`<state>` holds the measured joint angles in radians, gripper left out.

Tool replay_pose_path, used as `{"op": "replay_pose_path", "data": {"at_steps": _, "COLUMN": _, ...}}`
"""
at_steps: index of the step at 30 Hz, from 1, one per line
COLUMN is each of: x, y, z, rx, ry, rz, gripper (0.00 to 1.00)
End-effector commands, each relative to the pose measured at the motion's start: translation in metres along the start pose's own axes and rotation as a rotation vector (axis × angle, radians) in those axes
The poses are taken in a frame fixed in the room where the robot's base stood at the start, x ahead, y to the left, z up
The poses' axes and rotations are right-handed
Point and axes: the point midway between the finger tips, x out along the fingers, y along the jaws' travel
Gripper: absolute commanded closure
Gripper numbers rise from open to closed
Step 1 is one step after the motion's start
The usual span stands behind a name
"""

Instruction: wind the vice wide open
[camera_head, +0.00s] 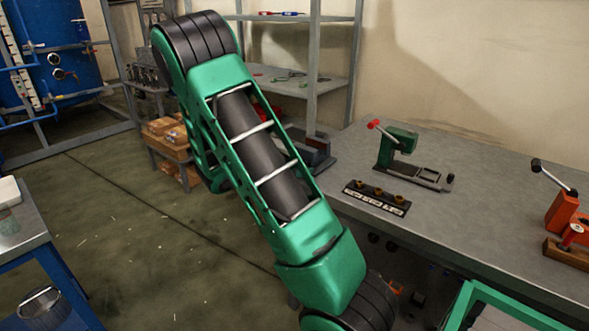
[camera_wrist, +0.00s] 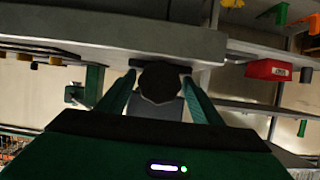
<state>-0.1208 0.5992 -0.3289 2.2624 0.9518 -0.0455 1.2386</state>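The vice (camera_head: 318,150) is a grey block on the left end of the bench, partly hidden behind my arm in the head view. In the wrist view, which appears upside down, a dark round end piece (camera_wrist: 160,82), seemingly of the vice's screw, lies between my fingers. A dark bar shows across it near the fingertips. My gripper (camera_wrist: 160,74) is open, with its two green fingers on either side of the round piece. I cannot tell whether they touch it. The jaws are not clearly visible. My gripper is hidden in the head view.
The bench (camera_head: 480,225) carries a green clamp fixture (camera_head: 400,150) and a dark board with brass knobs (camera_head: 375,197) right of the vice. An orange fixture (camera_head: 567,210) stands farther right. Shelving (camera_head: 313,60) stands behind the vice. A red bin (camera_wrist: 270,69) shows in the wrist view.

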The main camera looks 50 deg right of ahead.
Motion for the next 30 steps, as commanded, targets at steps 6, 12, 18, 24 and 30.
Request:
{"op": "replay_pose_path", "data": {"at_steps": 6, "x": -0.0004, "y": -0.0006, "z": 0.0000, "rx": 0.000, "ry": 0.000, "rz": -0.001, "gripper": 0.76}}
{"op": "replay_pose_path", "data": {"at_steps": 12, "x": -0.0006, "y": -0.0019, "z": 0.0000, "rx": -0.055, "ry": 0.002, "rz": 0.021, "gripper": 0.76}}
{"op": "replay_pose_path", "data": {"at_steps": 18, "x": -0.0009, "y": -0.0046, "z": 0.0006, "rx": -0.224, "ry": 0.002, "rz": 0.089, "gripper": 0.76}}
{"op": "replay_pose_path", "data": {"at_steps": 24, "x": -0.0009, "y": -0.0051, "z": 0.0002, "rx": -0.356, "ry": 0.003, "rz": 0.143, "gripper": 0.76}}
{"op": "replay_pose_path", "data": {"at_steps": 30, "x": -0.0014, "y": -0.0061, "z": -0.0009, "rx": -0.390, "ry": 0.006, "rz": 0.154, "gripper": 0.76}}
